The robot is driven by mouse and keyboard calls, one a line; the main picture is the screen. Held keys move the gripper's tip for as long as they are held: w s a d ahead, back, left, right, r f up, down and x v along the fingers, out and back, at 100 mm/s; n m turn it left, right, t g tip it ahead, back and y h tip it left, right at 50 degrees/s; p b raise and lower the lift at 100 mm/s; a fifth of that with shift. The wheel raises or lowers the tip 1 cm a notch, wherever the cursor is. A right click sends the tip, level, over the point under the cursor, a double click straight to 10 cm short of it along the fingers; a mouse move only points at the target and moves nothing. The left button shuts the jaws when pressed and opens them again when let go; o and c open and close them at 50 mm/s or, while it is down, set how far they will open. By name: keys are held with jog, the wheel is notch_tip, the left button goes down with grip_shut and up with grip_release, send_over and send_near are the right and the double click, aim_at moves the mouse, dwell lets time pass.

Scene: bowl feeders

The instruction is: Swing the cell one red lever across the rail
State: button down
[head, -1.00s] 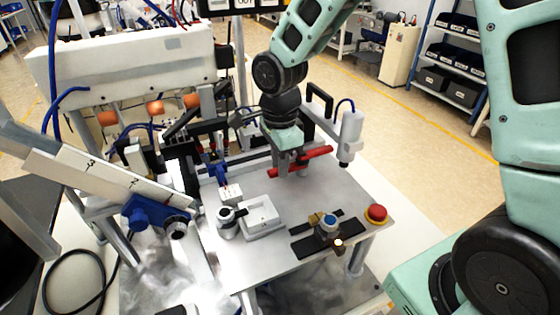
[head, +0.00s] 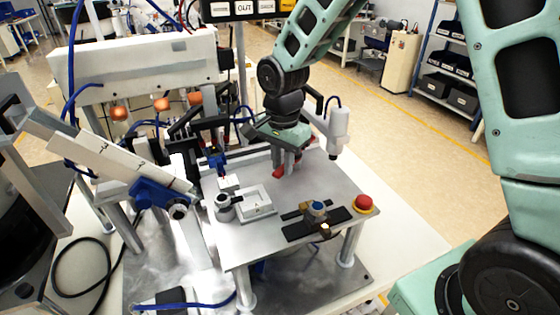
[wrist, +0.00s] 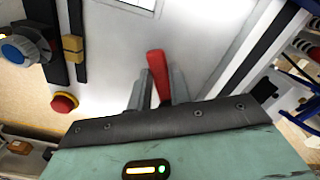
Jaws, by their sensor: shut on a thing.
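The red lever (head: 279,171) is on the grey metal table at the far side of the plate, below my gripper (head: 288,170). In the wrist view the red lever (wrist: 157,72) stands between the two grey fingers of my gripper (wrist: 158,90), which are shut on it. In the head view only a short red part shows; the fingers and wrist hide the rest. The rail (head: 238,160) appears to be the dark and light strip along the table's far edge.
A red emergency button (head: 363,203) stands at the table's right corner. A blue-topped knob on black plates (head: 318,208) is near the front. A white tray (head: 256,203) and a round clamp (head: 224,207) sit left of it. A white cylinder (head: 338,128) hangs right of my gripper.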

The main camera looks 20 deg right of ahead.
jog(key=shift+s+d+n, duration=0.35)
jog(key=shift+s+n, duration=0.05)
jog(key=shift+n, duration=0.7)
jog(key=shift+s+d+n, duration=0.35)
jog(key=shift+n, duration=0.75)
jog(key=c, duration=1.3)
grip_release()
jog(key=shift+r, duration=0.1)
notch_tip(320, 180, up, 17)
jog(key=shift+r+b, duration=0.15)
jog(key=shift+b, duration=0.85)
